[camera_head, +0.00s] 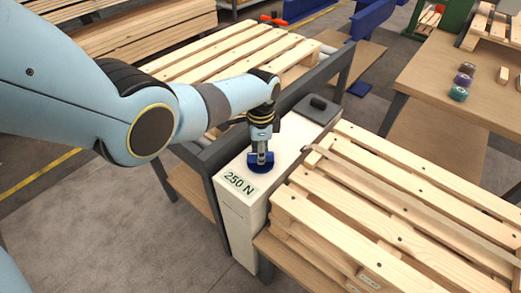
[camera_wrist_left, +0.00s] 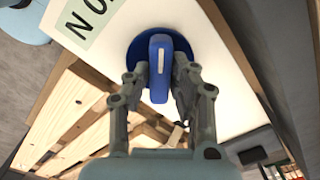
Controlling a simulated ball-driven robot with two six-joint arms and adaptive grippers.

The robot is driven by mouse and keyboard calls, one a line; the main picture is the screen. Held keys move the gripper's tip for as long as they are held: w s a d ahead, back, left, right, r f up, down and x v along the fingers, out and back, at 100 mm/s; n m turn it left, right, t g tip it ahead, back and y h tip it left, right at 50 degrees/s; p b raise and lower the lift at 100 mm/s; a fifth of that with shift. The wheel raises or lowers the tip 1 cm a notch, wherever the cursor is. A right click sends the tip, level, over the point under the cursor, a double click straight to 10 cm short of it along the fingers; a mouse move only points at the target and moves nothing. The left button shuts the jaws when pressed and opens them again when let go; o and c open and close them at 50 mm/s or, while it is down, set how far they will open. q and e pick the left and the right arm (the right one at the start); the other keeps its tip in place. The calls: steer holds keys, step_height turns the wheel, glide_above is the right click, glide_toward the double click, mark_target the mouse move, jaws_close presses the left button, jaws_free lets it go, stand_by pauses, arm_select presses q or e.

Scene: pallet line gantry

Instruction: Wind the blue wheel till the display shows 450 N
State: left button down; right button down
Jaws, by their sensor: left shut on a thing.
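The blue wheel (camera_head: 261,167) sits on top of a tall white box (camera_head: 237,207). The display (camera_head: 239,183) on the box's top face reads 250 N. My left gripper (camera_head: 262,153) comes down onto the wheel from above. In the left wrist view the wheel (camera_wrist_left: 136,54) is a blue disc with a raised grip bar carrying a white stripe. There my left gripper (camera_wrist_left: 158,80) has its fingers on either side of that bar and is shut on it. Part of the display (camera_wrist_left: 88,25) shows at the upper left. My right gripper is not in view.
A dark block (camera_head: 318,103) lies on the box's far end. A dark rail (camera_head: 225,150) runs along the left. Another pallet (camera_head: 225,50) lies behind.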

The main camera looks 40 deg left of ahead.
arm_select(q)
steer(key=m, duration=0.3)
steer(key=shift+m, duration=0.3)
steer(key=shift+m+p, duration=0.4)
steer(key=shift+m, duration=1.5)
steer(key=c, duration=1.2)
jaws_free()
steer(key=shift+o, duration=0.2)
steer(key=shift+r, duration=0.15)
step_height(320, 180, up, 12)
